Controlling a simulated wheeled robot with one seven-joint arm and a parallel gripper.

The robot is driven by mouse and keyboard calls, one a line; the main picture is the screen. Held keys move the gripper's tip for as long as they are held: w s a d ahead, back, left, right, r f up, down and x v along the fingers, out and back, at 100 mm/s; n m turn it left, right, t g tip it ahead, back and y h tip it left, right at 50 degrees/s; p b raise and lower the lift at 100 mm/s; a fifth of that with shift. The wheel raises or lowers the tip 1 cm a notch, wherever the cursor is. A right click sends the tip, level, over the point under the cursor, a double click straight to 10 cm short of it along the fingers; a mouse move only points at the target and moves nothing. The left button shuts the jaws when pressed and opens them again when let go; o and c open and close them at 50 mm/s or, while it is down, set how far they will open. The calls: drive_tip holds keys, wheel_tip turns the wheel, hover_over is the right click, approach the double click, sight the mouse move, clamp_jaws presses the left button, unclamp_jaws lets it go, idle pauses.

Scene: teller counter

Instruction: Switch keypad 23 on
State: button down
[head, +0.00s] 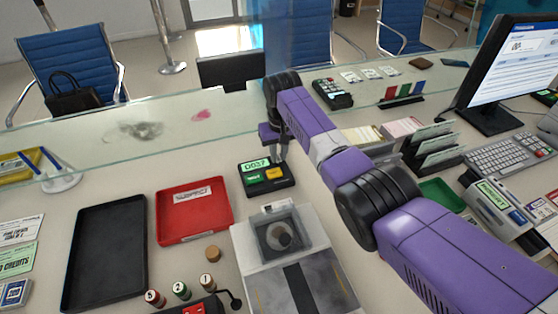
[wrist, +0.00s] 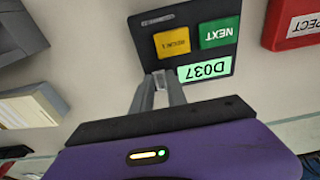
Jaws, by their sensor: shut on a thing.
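A black keypad (head: 268,187) lies on the counter, with a lit green display reading D037, a green button and a yellow button. In the wrist view the keypad (wrist: 183,55) appears upside down, with NEXT on its green button (wrist: 220,33). No number 23 can be read on it. My gripper (head: 281,152) reaches down to the keypad's far edge, beside the display. In the wrist view my gripper (wrist: 158,77) has its fingertips close together at that edge, shut on the keypad there. The exact part between the tips is too small to make out.
A red tray (head: 193,222) and a black tray (head: 106,250) lie left of the keypad. A grey device (head: 295,262) stands in front of it. A glass screen (head: 150,130) runs behind it. A card terminal (head: 332,93) sits beyond the glass. Card holders (head: 435,150) and a monitor (head: 510,65) are right.

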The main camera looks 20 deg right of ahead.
sight(279, 160)
drive_tip(key=shift+w+g+b, duration=0.1)
drive_tip(key=shift+g+b, duration=0.2)
drive_tip(key=shift+b, duration=0.3)
drive_tip(key=c, duration=1.3)
unclamp_jaws()
drive_tip(key=shift+s+r, duration=0.15)
drive_tip(key=shift+r, duration=1.8)
drive_tip(key=shift+s+r, duration=0.1)
drive_tip(key=shift+r, duration=1.85)
